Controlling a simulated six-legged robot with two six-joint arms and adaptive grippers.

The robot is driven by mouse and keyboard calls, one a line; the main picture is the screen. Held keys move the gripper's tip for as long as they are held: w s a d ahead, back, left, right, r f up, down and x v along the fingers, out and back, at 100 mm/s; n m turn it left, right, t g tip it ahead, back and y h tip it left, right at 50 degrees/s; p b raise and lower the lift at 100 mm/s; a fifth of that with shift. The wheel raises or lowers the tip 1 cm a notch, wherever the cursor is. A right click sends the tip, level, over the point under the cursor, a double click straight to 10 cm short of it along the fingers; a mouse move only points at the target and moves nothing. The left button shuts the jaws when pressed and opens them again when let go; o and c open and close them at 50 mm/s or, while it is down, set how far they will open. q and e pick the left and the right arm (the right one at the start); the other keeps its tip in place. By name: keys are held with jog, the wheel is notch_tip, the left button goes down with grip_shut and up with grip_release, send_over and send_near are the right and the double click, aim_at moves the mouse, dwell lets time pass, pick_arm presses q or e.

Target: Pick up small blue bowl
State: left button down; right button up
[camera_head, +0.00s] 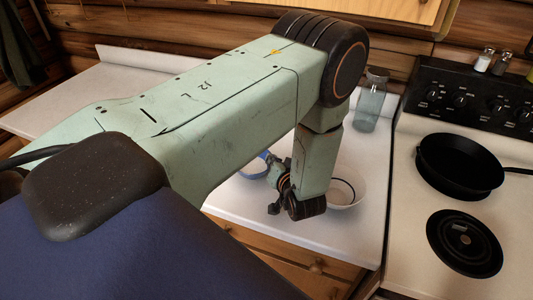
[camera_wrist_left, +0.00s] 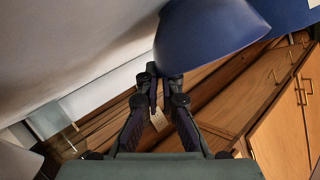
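The small blue bowl (camera_head: 254,168) shows at the near part of the white counter, partly hidden by my left arm. My left gripper (camera_head: 272,181) is at its right edge, pointing at it. In the left wrist view the bowl (camera_wrist_left: 208,32) is large at the top, its smooth blue side facing the camera. The fingers (camera_wrist_left: 163,88) are close together with their tips at the bowl's lower edge, and seem shut on its wall. I cannot tell whether the bowl touches the counter. My right gripper is not in view.
A white bowl (camera_head: 349,190) stands just right of my left gripper. A glass jar (camera_head: 370,106) stands behind it. The stove at right holds a black pan (camera_head: 459,166). Wooden drawers (camera_head: 305,262) lie below the counter edge. The counter (camera_head: 85,88) is bare at far left.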

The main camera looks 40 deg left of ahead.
pick_arm(q)
notch_tip(320, 180, up, 10)
dwell(0.5)
jog(key=shift+w+f, duration=0.1)
dwell(0.4)
